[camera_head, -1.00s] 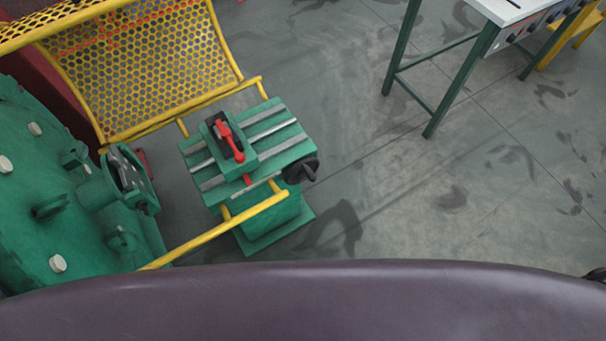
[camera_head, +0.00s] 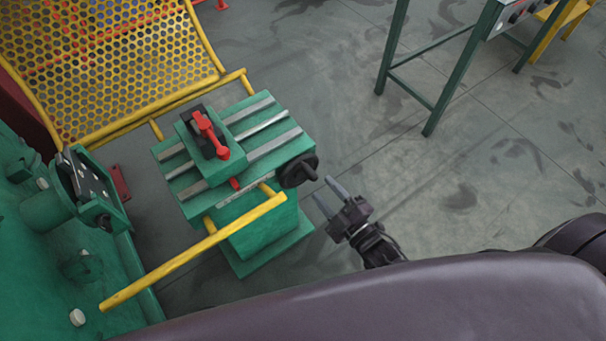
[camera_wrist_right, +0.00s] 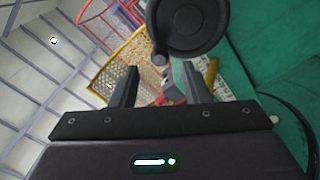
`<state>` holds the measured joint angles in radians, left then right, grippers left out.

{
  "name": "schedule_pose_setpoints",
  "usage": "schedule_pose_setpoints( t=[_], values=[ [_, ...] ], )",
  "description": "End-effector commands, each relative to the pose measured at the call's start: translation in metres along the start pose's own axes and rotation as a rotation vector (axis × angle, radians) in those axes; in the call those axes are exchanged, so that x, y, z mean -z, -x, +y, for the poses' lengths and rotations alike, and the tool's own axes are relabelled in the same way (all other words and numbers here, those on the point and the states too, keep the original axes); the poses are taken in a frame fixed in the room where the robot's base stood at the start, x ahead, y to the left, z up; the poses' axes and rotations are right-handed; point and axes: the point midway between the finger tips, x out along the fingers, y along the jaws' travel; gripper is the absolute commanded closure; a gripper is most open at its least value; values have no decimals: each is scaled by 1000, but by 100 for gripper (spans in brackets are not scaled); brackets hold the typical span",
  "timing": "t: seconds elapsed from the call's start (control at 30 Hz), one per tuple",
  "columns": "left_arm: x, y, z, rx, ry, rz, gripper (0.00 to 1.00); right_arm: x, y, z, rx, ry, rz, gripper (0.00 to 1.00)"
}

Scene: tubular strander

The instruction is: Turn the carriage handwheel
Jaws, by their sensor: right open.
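The carriage handwheel (camera_head: 298,171) is a dark disc with a small handle knob, on the right side of the green slotted carriage (camera_head: 255,152). It also shows in the right wrist view as a large dark disc (camera_wrist_right: 188,26), with its rounded knob (camera_wrist_right: 160,60) beyond and between the fingers. My right gripper (camera_head: 331,194) is open and empty, just right of and below the handwheel, its fingers pointing toward it. I see a gap between fingers and wheel in the head view. My left gripper is not in view.
A red lever (camera_head: 211,134) sits on top of the carriage. A yellow rail (camera_head: 200,250) runs in front, and a yellow mesh guard (camera_head: 110,60) stands behind. A green machine (camera_head: 50,250) is at left. A green-legged table (camera_head: 460,75) stands upper right; floor between is clear.

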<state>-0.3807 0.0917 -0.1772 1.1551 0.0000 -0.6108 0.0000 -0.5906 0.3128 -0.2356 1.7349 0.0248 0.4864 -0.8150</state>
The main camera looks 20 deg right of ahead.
Motion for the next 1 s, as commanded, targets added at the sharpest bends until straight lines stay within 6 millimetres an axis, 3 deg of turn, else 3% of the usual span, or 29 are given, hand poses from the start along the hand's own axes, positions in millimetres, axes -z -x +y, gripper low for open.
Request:
schedule_pose_setpoints(
  t=[0.4,0.8,1.0],
  values=[
    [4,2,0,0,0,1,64,-1,-62,1,-1,-2,-2,57],
    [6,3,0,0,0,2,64,0,-73,0,2,-3,-3,57],
    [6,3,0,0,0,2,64,0,-73,0,2,-3,-3,81]
  ],
)
